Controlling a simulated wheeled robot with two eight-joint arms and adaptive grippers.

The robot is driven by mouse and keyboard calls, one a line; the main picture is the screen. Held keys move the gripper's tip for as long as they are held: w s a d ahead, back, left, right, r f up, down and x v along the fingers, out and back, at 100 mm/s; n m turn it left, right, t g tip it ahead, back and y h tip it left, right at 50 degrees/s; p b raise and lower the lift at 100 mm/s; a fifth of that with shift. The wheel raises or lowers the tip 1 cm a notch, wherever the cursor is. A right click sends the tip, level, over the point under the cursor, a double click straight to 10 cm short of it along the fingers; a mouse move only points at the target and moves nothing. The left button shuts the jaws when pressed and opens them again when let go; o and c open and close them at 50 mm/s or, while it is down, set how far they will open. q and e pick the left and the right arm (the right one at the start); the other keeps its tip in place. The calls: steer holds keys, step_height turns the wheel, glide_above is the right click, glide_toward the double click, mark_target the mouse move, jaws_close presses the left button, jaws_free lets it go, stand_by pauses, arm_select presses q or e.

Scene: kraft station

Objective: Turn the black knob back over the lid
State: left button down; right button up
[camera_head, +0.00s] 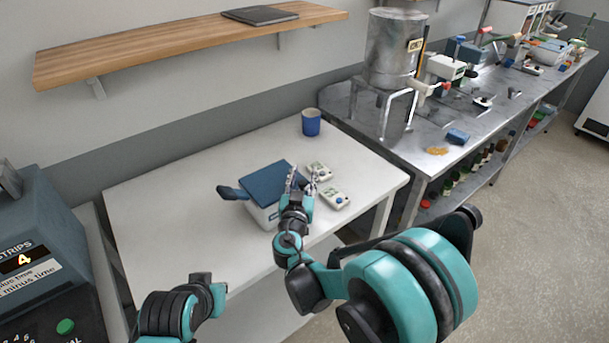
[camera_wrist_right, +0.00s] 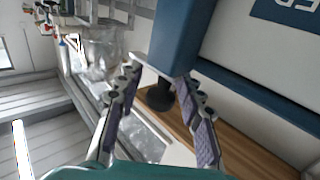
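A small white box with a dark blue lid (camera_head: 268,181) stands on the white table, the lid lying over its top. A dark lever-like piece (camera_head: 233,192) sticks out from its left side. My right gripper (camera_head: 302,181) is at the box's right side. In the right wrist view, its two fingers (camera_wrist_right: 158,80) are spread, with a black knob (camera_wrist_right: 158,98) between them below a blue part (camera_wrist_right: 178,35). The knob shows clear space from both fingers; I cannot tell its depth. My left arm shows at the bottom left, but its fingers do not show.
Two small pale devices (camera_head: 334,197) (camera_head: 317,171) lie just right of the box. A blue mug (camera_head: 311,122) stands at the table's back. A wooden shelf (camera_head: 180,45) hangs above. A steel bench with a metal drum (camera_head: 391,50) is at the right. The table's left part is clear.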

steer(key=shift+w, duration=0.35)
steer(key=shift+r, duration=0.1)
steer(key=shift+d, duration=0.1)
jaws_close()
